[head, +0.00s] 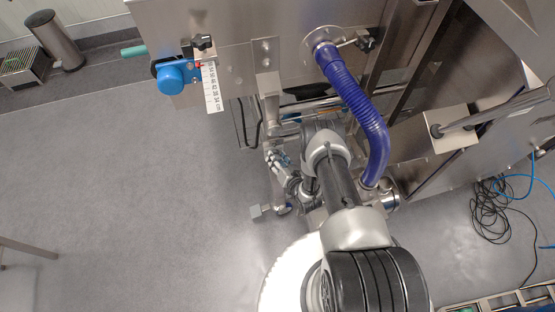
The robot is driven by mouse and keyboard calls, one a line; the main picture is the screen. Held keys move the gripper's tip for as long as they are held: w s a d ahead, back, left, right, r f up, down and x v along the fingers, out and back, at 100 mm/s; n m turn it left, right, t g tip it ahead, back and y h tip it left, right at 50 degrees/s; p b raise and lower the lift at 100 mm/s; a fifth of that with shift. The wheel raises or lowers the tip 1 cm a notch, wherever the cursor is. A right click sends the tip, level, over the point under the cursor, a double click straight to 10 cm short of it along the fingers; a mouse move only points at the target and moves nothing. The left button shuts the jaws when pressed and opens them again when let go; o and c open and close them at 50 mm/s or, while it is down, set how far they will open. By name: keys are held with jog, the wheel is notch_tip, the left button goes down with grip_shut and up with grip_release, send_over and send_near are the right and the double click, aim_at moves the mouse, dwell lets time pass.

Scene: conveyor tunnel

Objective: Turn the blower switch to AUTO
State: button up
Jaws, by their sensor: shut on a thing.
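My gripper (272,154) is in the head view, left of my arm and below the front edge of the steel machine. It is small here and partly merged with the metal parts behind it. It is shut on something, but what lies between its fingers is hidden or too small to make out. I cannot pick out the blower switch, its marks or its setting in this view.
The steel machine (228,28) fills the top and right. A blue hose (355,105) curves down right of my arm. Cables (490,207) lie right. The left floor (120,180) is mostly clear.

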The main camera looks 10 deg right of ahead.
dwell(0.3)
jog(key=shift+d+f+m+t+y, duration=0.15)
jog(key=shift+m+t+y, duration=0.5)
jog(key=shift+m, duration=0.95)
jog(key=shift+d+f+m+t+y, duration=0.1)
jog(key=shift+m+t+y, duration=0.15)
jog(key=shift+m+y, duration=1.05)
jog(key=shift+m+h, duration=0.35)
jog(key=shift+m, duration=0.15)
jog(key=o, duration=1)
jog(key=shift+o, duration=0.2)
